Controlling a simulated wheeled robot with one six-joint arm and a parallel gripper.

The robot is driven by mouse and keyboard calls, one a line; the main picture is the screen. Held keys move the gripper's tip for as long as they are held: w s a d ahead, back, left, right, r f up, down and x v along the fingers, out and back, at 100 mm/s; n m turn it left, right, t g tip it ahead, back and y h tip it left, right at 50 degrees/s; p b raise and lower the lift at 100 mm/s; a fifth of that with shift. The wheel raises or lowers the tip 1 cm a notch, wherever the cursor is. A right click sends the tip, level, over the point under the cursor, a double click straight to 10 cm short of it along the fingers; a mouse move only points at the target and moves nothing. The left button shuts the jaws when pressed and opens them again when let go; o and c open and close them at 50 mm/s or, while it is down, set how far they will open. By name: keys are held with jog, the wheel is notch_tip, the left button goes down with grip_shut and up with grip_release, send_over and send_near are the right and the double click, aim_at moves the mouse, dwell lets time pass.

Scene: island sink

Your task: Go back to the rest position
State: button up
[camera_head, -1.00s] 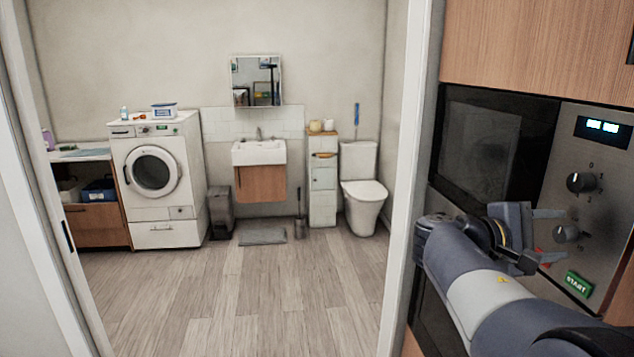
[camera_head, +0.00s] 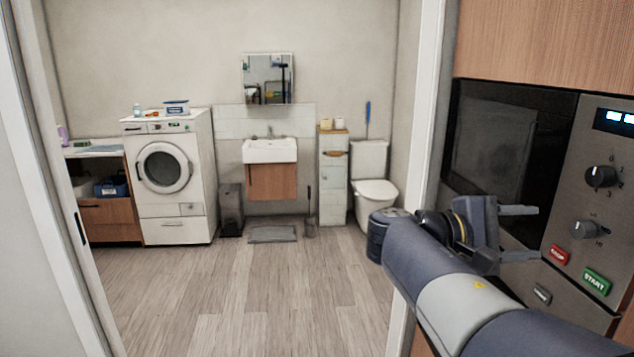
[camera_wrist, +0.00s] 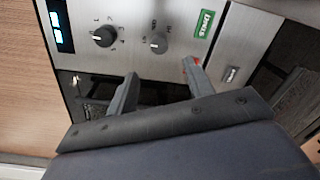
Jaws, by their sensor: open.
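My gripper (camera_head: 520,233) is at the right in the head view, in front of the microwave's control panel (camera_head: 562,200). Its two fingers are apart and nothing is between them. In the wrist view the open fingers (camera_wrist: 158,88) point at the panel, with its two dark knobs and the green START button (camera_wrist: 205,24) beyond them. One fingertip covers most of the red STOP button, which shows clearly in the head view (camera_head: 559,254). I cannot tell whether a finger touches the panel.
A white door frame (camera_head: 425,140) stands just left of my arm. Through the doorway are a washing machine (camera_head: 165,190), a sink (camera_head: 270,150), a narrow cabinet (camera_head: 333,185) and a toilet (camera_head: 375,190).

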aim_at(577, 228)
jog(key=d+p, duration=0.1)
jog(key=d, duration=0.7)
jog(key=shift+w+d+p, duration=0.2)
jog(key=shift+d+p, duration=0.2)
jog(key=shift+f+m+b, duration=0.4)
jog(key=shift+b, duration=0.3)
jog(key=shift+r+m+b, duration=0.1)
jog(key=shift+m+b, duration=0.75)
jog(key=shift+m, duration=0.25)
jog(key=shift+m+b, duration=0.7)
jog(key=shift+m, duration=0.3)
jog(key=m+b, duration=0.1)
jog(key=m, duration=0.1)
jog(key=m+b, duration=0.1)
jog(key=m, duration=0.1)
jog(key=shift+r+m+t, duration=0.2)
jog(key=shift+m+t, duration=0.1)
jog(key=m+b, duration=0.1)
jog(key=m, duration=0.4)
jog(key=shift+r+m+b, duration=0.15)
jog(key=shift+m+b, duration=0.15)
jog(key=shift+b, duration=0.1)
jog(key=m, duration=0.4)
jog(key=shift+s+t, duration=0.15)
jog(key=shift+t, duration=0.15)
